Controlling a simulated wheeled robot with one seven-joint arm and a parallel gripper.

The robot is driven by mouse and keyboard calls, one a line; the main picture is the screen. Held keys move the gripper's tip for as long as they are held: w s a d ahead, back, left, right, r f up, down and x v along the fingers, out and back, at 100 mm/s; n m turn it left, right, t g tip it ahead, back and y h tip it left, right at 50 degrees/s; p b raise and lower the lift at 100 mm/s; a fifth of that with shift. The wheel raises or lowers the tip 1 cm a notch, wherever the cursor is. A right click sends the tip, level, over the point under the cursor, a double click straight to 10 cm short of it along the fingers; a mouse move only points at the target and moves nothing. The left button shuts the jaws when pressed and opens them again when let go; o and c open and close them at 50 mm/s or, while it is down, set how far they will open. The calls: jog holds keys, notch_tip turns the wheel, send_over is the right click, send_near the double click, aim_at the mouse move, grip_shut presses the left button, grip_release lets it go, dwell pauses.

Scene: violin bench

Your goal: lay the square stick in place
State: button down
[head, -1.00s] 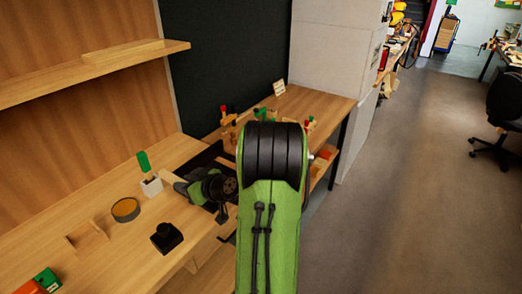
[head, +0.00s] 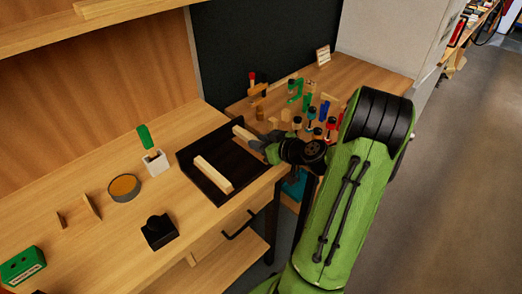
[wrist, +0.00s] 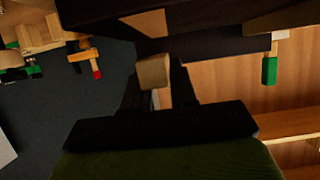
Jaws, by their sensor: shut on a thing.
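A pale square stick (head: 243,133) is held in my gripper (head: 261,146), which is shut on it. It juts out at the far right edge of a black tray (head: 202,185); I cannot tell whether it touches the tray. In the wrist view the held stick (wrist: 153,72) shows end-on between the dark fingers (wrist: 157,92). A second pale stick (head: 213,174) lies inside the tray, slanting across its floor. The part of the held stick inside my gripper is hidden.
On the bench left of the tray stand a white block with a green-handled tool (head: 153,160), a round tin (head: 124,187) and a black holder (head: 159,231). A side table (head: 365,72) behind my gripper carries several small coloured tools. A shelf (head: 130,9) overhangs the bench.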

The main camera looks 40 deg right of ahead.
jog(key=shift+f, duration=1.25)
jog(key=shift+f+b, duration=0.2)
jog(key=shift+b, duration=0.3)
jog(key=c, duration=0.9)
grip_release()
jog(key=shift+r, duration=0.1)
